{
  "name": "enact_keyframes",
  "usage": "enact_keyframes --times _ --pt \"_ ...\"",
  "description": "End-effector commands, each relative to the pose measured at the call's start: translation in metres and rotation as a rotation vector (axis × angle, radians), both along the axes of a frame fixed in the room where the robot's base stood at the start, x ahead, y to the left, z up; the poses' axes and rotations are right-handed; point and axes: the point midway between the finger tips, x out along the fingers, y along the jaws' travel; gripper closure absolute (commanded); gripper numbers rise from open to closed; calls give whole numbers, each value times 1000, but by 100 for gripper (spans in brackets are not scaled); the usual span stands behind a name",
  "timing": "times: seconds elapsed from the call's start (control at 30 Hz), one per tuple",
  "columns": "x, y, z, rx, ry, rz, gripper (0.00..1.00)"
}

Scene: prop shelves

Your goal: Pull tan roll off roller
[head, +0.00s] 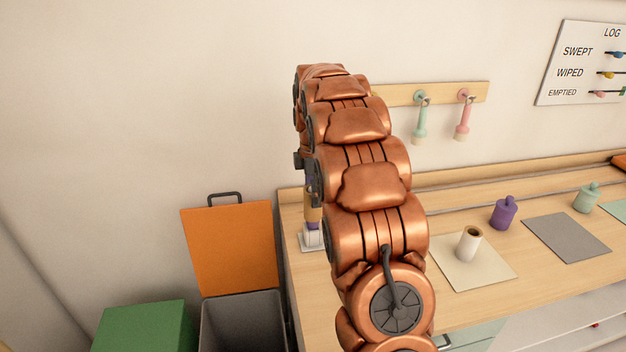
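A roller with a tan roll (313,214) stands at the left end of the wooden counter. Purple parts show above and below the tan, and a white base (311,239) is under it. My copper arm hides its right side. My gripper (313,187) is mostly hidden behind my arm; dark parts of it show right at the top of the roller. I cannot tell whether its fingers are closed on the roll or touching it.
A white roll with a brown core (468,244) stands on a cream mat (487,276). A purple piece (503,212) and a mint piece (587,197) stand farther right near a grey mat (567,238). A grey bin (243,325) with raised orange lid (231,248) stands left of the counter.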

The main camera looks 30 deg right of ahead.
Motion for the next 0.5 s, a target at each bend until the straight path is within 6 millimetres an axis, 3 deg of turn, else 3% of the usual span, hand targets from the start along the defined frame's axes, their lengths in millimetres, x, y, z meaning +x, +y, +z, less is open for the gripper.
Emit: enact_keyframes --times 0.2,0.5 --pt "-1 1 -21 2 5 -1 19" --pt "-1 0 -28 1 2 -1 19"
